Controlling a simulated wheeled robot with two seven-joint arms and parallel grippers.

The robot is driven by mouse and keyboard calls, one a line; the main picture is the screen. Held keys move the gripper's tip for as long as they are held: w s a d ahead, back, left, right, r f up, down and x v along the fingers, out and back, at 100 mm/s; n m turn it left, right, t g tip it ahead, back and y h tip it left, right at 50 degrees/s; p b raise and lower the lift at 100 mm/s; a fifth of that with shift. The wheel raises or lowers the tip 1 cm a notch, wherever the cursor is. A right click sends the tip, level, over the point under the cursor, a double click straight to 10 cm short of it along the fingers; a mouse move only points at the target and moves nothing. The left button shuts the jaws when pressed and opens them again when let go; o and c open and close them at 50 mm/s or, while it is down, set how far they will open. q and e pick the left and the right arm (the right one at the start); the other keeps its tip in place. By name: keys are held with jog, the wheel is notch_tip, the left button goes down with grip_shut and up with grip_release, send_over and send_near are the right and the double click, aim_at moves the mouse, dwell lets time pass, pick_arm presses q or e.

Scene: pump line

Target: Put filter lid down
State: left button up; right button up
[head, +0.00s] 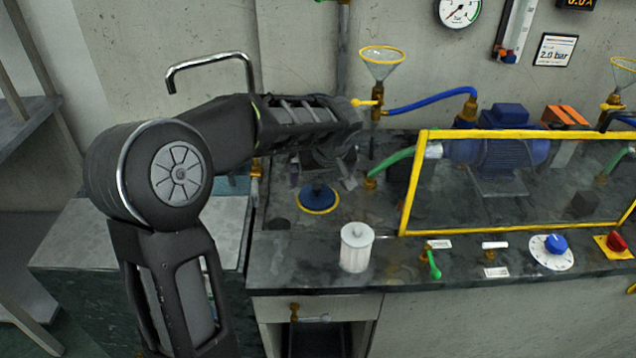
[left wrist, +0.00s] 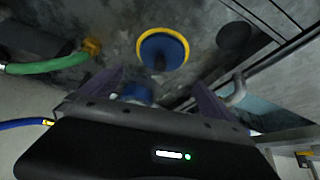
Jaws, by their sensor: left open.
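The filter lid (head: 318,199) looks like a round blue disc with a yellow rim. It lies on the dark worktop below my left gripper (head: 325,177). In the left wrist view the lid (left wrist: 176,50) shows beyond the fingertips, with a darker knob-like part at its middle. My left gripper (left wrist: 155,92) is open, its two fingers apart, with no contact with the lid visible. A second blue part (left wrist: 136,92) shows between the fingers, mostly hidden by the gripper body. My right gripper is not in view.
A white lidded cylinder (head: 356,250) stands at the worktop's front edge. A yellow-framed clear guard (head: 410,190) covers the blue pump (head: 490,152) to the right. A green hose (head: 392,164) and a funnel (head: 383,66) stand near my gripper. A curved metal pipe (head: 210,61) rises behind my arm.

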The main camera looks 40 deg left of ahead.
pick_arm(q)
jog(key=shift+v, duration=2.3)
